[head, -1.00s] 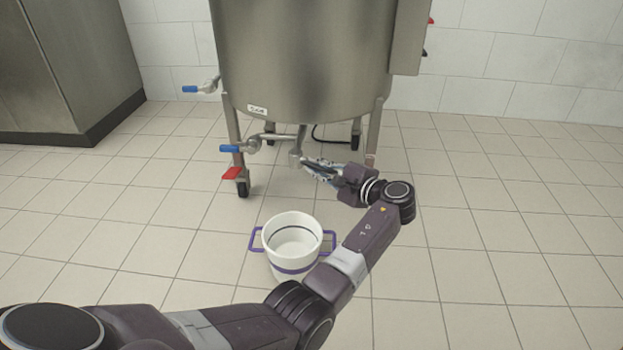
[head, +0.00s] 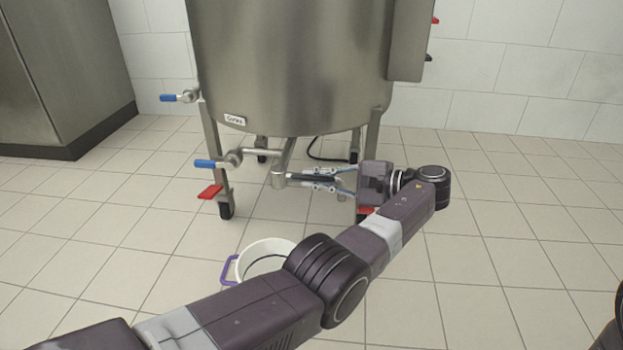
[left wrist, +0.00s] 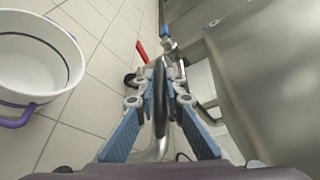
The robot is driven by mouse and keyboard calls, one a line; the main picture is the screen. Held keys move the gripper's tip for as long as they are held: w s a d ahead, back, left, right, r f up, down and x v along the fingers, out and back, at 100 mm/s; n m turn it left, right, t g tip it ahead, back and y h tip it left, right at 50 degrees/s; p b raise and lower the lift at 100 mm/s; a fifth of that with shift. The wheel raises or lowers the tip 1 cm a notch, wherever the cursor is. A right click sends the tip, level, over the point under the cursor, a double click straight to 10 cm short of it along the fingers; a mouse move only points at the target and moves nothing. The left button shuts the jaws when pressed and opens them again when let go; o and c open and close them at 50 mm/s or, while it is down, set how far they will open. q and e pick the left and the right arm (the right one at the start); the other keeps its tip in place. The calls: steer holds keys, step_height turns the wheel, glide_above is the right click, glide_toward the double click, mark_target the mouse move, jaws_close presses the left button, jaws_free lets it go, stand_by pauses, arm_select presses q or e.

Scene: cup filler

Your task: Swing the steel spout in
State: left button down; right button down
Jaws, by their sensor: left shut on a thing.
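The steel spout (head: 278,178) hangs under the big steel kettle (head: 290,70), joined by a short pipe to a valve with a blue handle (head: 207,163). Its lower end points down. My left gripper (head: 312,180) reaches in from the right with its fingers shut on a dark bar at the spout. In the left wrist view the bar (left wrist: 159,95) lies between the finger pads, with a curved steel pipe (left wrist: 153,151) below it. A white bucket (head: 262,247) with purple handles stands on the floor in front, partly hidden by my left arm. My right gripper does not show.
Another blue-handled valve (head: 180,97) sits higher on the left. A steel cabinet (head: 60,75) stands at the far left. The tiled floor at the right is clear.

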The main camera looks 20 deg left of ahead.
arm_select(q)
steer(key=shift+w+a, duration=0.1)
steer(key=c, duration=2)
jaws_free()
steer(key=shift+r, duration=0.1)
step_height(320, 180, up, 10)
